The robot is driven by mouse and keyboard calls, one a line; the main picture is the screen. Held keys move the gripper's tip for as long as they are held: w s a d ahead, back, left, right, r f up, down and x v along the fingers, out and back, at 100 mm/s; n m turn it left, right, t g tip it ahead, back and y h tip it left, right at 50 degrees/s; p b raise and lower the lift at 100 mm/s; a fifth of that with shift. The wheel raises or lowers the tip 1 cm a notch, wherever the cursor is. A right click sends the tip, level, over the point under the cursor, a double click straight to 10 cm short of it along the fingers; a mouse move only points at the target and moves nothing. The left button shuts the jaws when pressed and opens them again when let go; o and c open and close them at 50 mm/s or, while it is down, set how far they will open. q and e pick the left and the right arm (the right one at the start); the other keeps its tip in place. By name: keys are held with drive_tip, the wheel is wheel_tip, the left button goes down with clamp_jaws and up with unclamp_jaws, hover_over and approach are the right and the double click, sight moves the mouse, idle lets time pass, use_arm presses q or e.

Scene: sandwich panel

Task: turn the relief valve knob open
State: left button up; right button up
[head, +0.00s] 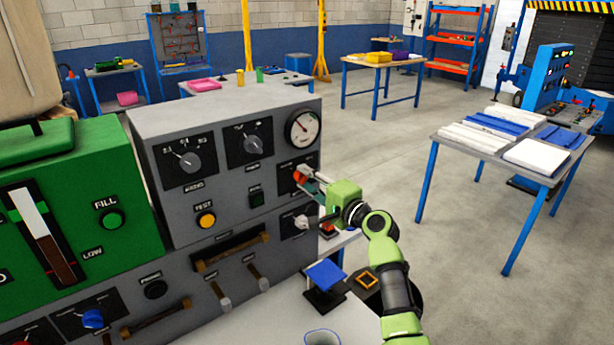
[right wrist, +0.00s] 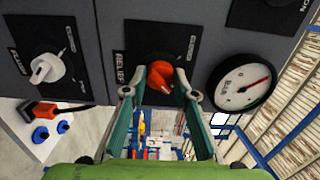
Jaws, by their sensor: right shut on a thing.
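The relief valve knob is a red-orange knob (right wrist: 160,76) on a black plate lettered RELIEF. It also shows in the head view (head: 299,177), on the grey panel's right part below the gauge. My right gripper (head: 309,182) reaches it from the right. In the right wrist view its two teal fingers (right wrist: 160,92) stand on either side of the knob, shut on it. The fingers hide part of the knob's sides, and its exact turn angle is hard to read. My left gripper is not in view.
A round pressure gauge (head: 302,128) sits just above the knob. A white selector knob (right wrist: 45,68) is on the neighbouring plate. Grey dials, a yellow button (head: 206,220) and protruding handles fill the panel to the left.

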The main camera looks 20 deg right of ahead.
idle(0.3)
drive_tip(key=o, duration=1.1)
drive_tip(key=v, duration=1.2)
